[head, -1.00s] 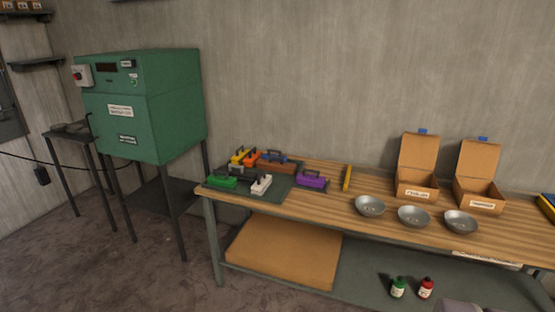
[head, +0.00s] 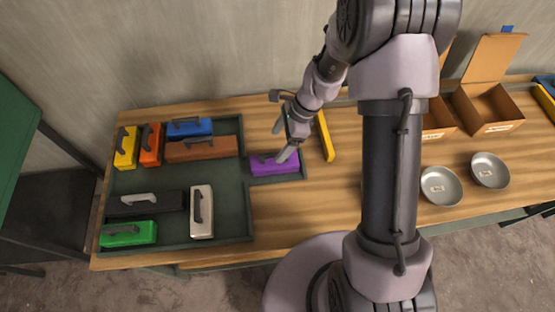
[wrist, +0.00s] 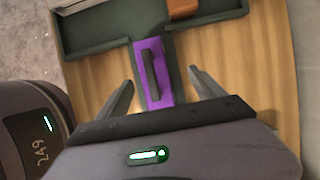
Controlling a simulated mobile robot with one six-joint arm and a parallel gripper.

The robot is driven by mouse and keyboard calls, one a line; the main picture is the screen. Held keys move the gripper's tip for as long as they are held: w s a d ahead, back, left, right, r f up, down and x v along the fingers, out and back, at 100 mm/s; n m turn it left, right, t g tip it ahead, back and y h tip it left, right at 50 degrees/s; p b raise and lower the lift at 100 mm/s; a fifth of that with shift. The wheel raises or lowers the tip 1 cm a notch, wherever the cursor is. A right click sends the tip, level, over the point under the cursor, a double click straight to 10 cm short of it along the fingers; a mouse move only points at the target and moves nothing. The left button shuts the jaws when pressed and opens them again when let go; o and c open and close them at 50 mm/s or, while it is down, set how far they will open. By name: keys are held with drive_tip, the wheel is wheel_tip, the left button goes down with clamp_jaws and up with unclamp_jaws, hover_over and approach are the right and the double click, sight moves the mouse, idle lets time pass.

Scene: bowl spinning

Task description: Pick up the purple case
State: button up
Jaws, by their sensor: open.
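The purple case (head: 274,163) lies in a narrow side arm of the dark green tray (head: 247,225), with its dark handle on top. It also shows in the wrist view (wrist: 163,90), upright in the picture, its handle running along its length. My gripper (head: 284,143) is above the case in the head view, fingers pointing down. In the wrist view my gripper (wrist: 160,92) is open, with one finger on each side of the case and nothing held. I cannot tell how far the fingertips are above the case.
Yellow (head: 126,148), orange (head: 151,145), blue (head: 190,128), brown (head: 201,149), black (head: 147,203), green (head: 128,233) and white (head: 201,211) cases sit in the tray. A yellow bar (head: 326,137) lies right of the purple case. Bowls (head: 441,187) and cardboard boxes (head: 487,108) stand farther right.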

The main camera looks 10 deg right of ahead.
sight(271, 161)
drive_tip(key=b+x, duration=0.1)
drive_tip(key=x, duration=0.1)
drive_tip(key=s+b+x, duration=0.1)
drive_tip(key=x, duration=0.1)
drive_tip(key=b+x, duration=0.1)
drive_tip(key=x, duration=0.2)
drive_tip(key=shift+s+f, duration=0.1)
drive_tip(key=shift+s, duration=0.3)
drive_tip(key=shift+a+f, duration=0.2)
drive_tip(key=shift+f, duration=0.05)
drive_tip(key=shift+r, duration=0.1)
drive_tip(key=shift+w, duration=0.15)
clamp_jaws()
